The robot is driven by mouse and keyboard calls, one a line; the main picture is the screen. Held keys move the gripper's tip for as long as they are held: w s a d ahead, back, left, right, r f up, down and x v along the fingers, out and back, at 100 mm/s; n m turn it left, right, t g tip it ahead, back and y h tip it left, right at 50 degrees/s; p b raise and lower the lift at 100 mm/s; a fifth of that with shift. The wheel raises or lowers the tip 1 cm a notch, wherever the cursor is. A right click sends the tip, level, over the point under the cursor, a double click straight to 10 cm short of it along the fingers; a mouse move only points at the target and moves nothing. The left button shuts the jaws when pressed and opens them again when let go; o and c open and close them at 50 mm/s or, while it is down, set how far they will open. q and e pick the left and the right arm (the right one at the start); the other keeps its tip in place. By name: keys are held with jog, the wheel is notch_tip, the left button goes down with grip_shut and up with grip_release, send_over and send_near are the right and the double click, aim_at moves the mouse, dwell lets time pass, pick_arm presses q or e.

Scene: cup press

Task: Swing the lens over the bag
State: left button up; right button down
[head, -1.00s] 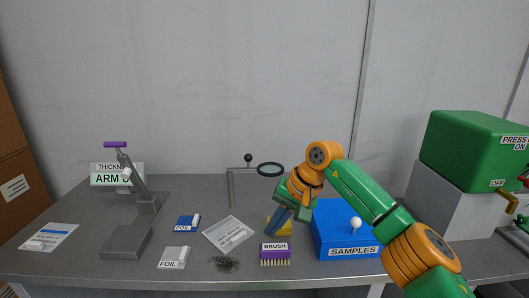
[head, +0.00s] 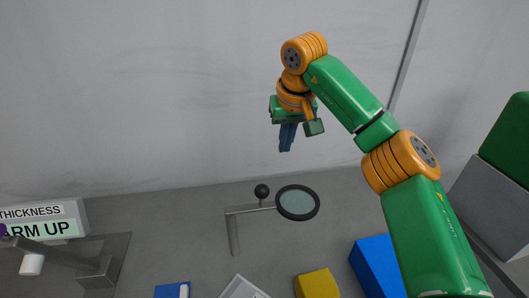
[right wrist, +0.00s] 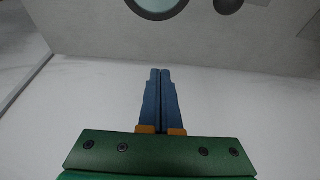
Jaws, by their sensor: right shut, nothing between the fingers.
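The lens (head: 297,203) is a dark round ring with pale glass on a grey arm, carried by a thin post (head: 233,235) with a black ball knob (head: 262,191). Part of the lens also shows at the top of the right wrist view (right wrist: 157,6). The bag (head: 241,289) is a pale flat piece at the bottom edge, mostly cut off; the lens sits to its right and further back. My right gripper (head: 286,148) is shut and empty, with blue fingers pointing down. In the picture it is above the lens and apart from it. My left gripper is out of view.
A yellow block (head: 317,285) and a blue samples box (head: 376,265) stand at the lower right. A blue foil piece (head: 172,290) lies lower left. A thickness gauge with a sign (head: 42,220) is at the far left. The table behind the post is clear.

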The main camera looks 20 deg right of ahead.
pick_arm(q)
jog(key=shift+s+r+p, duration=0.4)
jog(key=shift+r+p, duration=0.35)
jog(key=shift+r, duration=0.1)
pick_arm(e)
notch_tip(320, 180, down, 8)
jog(key=s, duration=0.2)
jog(key=shift+f, duration=0.2)
jog(key=shift+a, duration=0.1)
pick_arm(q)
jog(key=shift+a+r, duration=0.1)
